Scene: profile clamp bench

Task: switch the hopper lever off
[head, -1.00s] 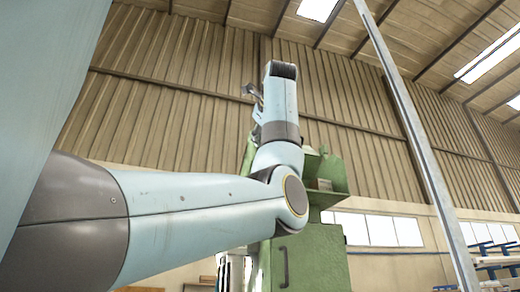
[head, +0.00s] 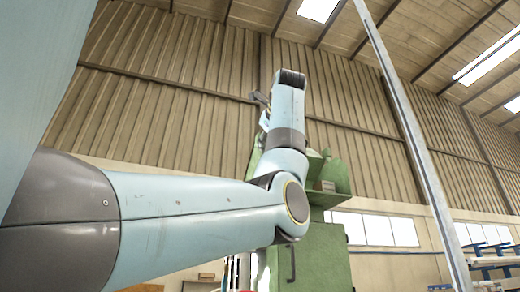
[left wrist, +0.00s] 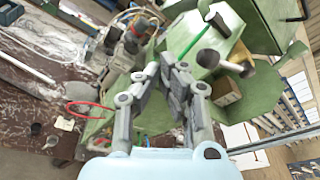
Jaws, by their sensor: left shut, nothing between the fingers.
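A green machine with a hopper-like top (head: 325,175) stands behind my left arm in the head view. In the left wrist view its green panels (left wrist: 265,25) fill the upper right. There a thin lever-like rod with a dark end (left wrist: 220,22) and a dark round knob (left wrist: 208,58) stick out; I cannot tell for certain which is the hopper lever or its setting. In the head view the gripper (head: 259,98) is partly hidden by my wrist.
In the left wrist view a tan box (left wrist: 225,90) sits in a green recess right of the fingers. A cluttered brown surface (left wrist: 30,90) with a red ring (left wrist: 85,108) lies to the left. A grey post (head: 415,140) rises on the right in the head view.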

